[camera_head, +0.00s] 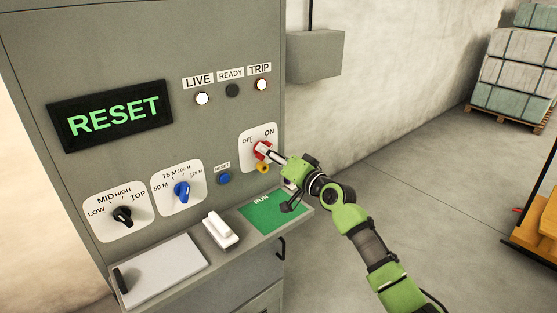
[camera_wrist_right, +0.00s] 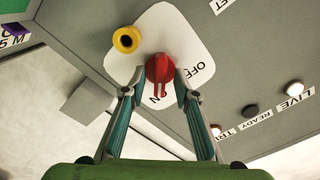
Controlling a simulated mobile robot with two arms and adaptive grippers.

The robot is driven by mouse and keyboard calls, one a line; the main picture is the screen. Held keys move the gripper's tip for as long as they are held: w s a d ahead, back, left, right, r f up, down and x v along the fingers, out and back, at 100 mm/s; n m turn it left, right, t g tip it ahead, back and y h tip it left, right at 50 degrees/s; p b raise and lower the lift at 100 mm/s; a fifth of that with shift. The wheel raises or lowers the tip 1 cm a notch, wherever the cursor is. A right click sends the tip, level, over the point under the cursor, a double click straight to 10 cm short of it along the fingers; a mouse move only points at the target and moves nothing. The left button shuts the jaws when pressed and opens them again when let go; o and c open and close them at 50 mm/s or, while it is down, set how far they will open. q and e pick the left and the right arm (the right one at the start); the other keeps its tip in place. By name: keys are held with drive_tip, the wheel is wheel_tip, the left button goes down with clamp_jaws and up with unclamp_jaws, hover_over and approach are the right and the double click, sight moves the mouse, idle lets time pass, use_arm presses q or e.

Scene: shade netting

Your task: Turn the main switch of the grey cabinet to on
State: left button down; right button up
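The grey cabinet (camera_head: 221,59) fills the left and middle of the head view. Its red main switch (camera_head: 262,149) sits on a white plate marked OFF and ON. In the right wrist view the red knob (camera_wrist_right: 160,68) has its bar pointing down, toward the partly hidden ON label; OFF is to the right. My right gripper (camera_head: 268,153) is at the switch, its fingers apart on either side of the knob in the wrist view (camera_wrist_right: 159,82). White plate shows between the left finger and the bar. Contact is unclear. My left gripper is not in view.
A yellow ring (camera_head: 263,168) sits just below the switch. Blue button (camera_head: 224,179), blue selector (camera_head: 182,191) and black selector (camera_head: 122,216) are to the left. A ledge with a green RUN panel (camera_head: 275,212) juts out below. Open floor lies right.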

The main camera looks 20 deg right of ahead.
drive_tip(key=v, duration=1.1)
drive_tip(key=shift+s, duration=0.35)
drive_tip(key=shift+f, duration=0.1)
